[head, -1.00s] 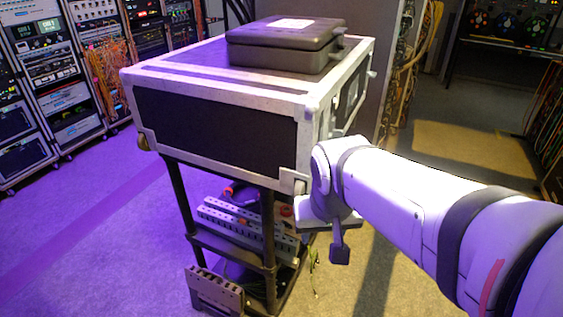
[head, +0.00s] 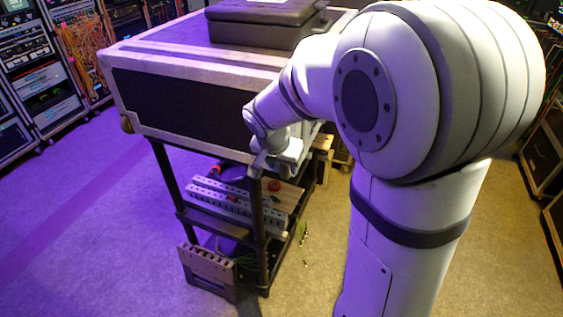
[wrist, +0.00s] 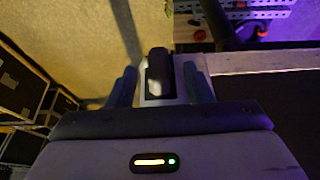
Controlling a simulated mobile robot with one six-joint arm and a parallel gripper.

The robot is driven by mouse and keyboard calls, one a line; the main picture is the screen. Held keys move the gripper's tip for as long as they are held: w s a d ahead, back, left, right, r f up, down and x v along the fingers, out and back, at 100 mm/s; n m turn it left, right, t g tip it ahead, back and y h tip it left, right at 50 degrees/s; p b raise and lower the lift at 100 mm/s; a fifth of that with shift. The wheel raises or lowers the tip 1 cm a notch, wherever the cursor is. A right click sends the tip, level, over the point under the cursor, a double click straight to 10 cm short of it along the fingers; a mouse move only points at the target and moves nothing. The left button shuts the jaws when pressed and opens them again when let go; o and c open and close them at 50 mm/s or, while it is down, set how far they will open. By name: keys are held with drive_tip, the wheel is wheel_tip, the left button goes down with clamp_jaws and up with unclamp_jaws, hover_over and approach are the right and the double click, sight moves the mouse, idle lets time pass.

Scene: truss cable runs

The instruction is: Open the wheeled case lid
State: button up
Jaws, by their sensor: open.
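The large case (head: 185,105) has dark panels and silver-grey edges, and sits on top of a black shelf frame in the head view. Its lid looks shut; its right side is largely hidden behind my arm. In the head view my gripper (head: 275,162) is low by the case's near right corner, partly hidden by the wrist. In the wrist view my gripper (wrist: 159,84) is open, its two fingers apart. A dark upright block shows between them on a pale piece; I cannot tell what it is or whether they touch. The case's edge and dark panel (wrist: 268,105) are at the right.
A smaller black case (head: 262,22) lies on top of the large case. The shelf frame (head: 262,235) below holds grey perforated bars and cables. Equipment racks (head: 40,75) stand at the left and more cases at the far right. The floor at front left is clear.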

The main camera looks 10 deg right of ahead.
drive_tip(key=shift+x, duration=0.75)
clamp_jaws()
